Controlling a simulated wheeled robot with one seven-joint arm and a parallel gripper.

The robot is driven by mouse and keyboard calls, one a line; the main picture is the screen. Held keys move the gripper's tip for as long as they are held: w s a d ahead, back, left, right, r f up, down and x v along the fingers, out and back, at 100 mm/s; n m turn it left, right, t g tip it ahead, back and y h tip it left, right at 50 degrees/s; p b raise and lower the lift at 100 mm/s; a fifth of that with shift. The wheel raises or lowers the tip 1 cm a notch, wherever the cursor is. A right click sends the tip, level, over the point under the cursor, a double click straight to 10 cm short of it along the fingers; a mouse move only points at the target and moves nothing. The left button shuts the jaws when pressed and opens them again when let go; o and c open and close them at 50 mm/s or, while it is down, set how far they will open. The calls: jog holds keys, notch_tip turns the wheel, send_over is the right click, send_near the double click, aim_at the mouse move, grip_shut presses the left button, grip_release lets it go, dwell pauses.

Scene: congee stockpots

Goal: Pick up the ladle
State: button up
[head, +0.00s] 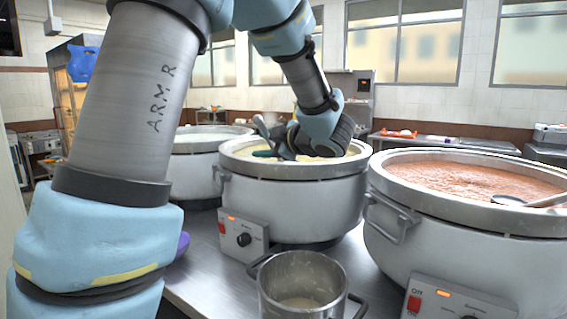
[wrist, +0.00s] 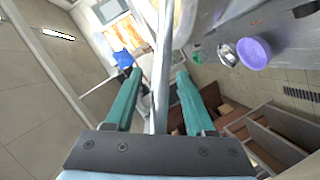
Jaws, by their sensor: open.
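My gripper (head: 268,150) is low over the middle stockpot (head: 298,192), which holds pale yellow congee. Its fingers are teal. In the wrist view my gripper (wrist: 158,74) is open, with its two fingers apart. A long grey metal bar, which looks like a ladle handle (wrist: 163,50), runs between the fingers with a gap on both sides. A grey piece (head: 262,126) sticks up beside the gripper in the head view; I cannot tell if it is the same handle. Another ladle (head: 510,200) lies in the red congee of the right stockpot (head: 400,235), handle toward the right.
A third stockpot (head: 195,150) stands behind at the left. A steel pot (head: 300,272) with pale residue stands in front on the steel counter (head: 205,260). A purple bowl (wrist: 253,53) and a small metal bowl (wrist: 228,52) show in the wrist view.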

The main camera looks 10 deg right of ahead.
grip_shut()
dwell(1.3)
